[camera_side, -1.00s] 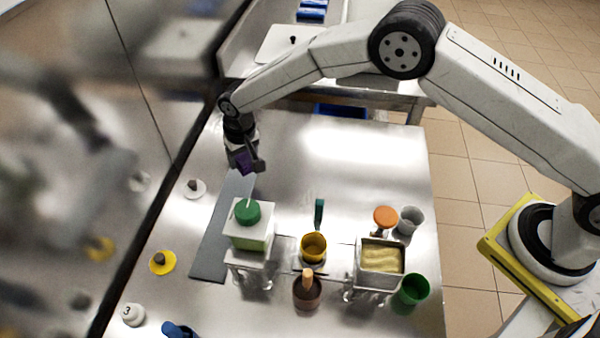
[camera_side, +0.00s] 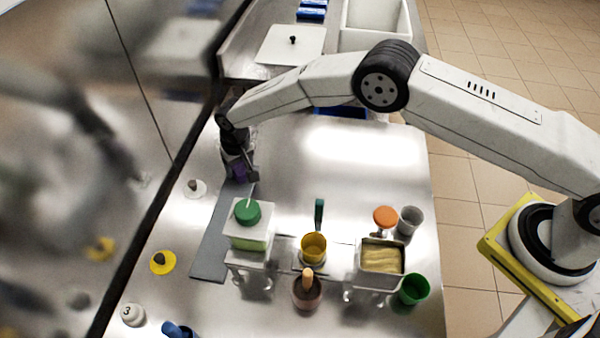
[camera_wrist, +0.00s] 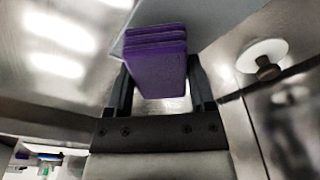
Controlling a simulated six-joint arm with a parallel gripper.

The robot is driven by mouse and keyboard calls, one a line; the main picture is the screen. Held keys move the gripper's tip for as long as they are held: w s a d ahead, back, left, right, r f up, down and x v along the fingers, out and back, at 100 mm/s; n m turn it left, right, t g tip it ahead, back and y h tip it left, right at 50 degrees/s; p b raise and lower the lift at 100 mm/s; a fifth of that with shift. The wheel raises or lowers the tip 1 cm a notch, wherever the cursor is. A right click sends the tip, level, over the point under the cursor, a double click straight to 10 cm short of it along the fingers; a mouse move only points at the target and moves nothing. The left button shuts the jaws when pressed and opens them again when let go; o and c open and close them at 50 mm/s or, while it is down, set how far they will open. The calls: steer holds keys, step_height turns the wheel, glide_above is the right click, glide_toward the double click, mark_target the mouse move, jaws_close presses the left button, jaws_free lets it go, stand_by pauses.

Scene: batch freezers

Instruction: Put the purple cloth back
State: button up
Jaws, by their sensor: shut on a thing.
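The purple cloth (camera_wrist: 157,70) is a folded block between the two dark fingers of my gripper (camera_wrist: 160,92) in the wrist view. My gripper is shut on it. In the side view the cloth (camera_side: 239,174) shows small and dark under my gripper (camera_side: 242,172), at the far end of the grey mat (camera_side: 210,262). The cloth is over or at that end of the mat; whether it touches the mat I cannot tell.
Several cups crowd the front right. The table's back middle is clear.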

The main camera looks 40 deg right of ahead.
mark_target(242, 168)
steer(key=shift+f, duration=0.5)
steer(key=shift+f, duration=0.15)
steer(key=o, duration=1.2)
steer(key=shift+c, duration=0.2)
step_height(242, 168, up, 12)
steer(key=s, duration=0.1)
steer(key=shift+s, duration=0.25)
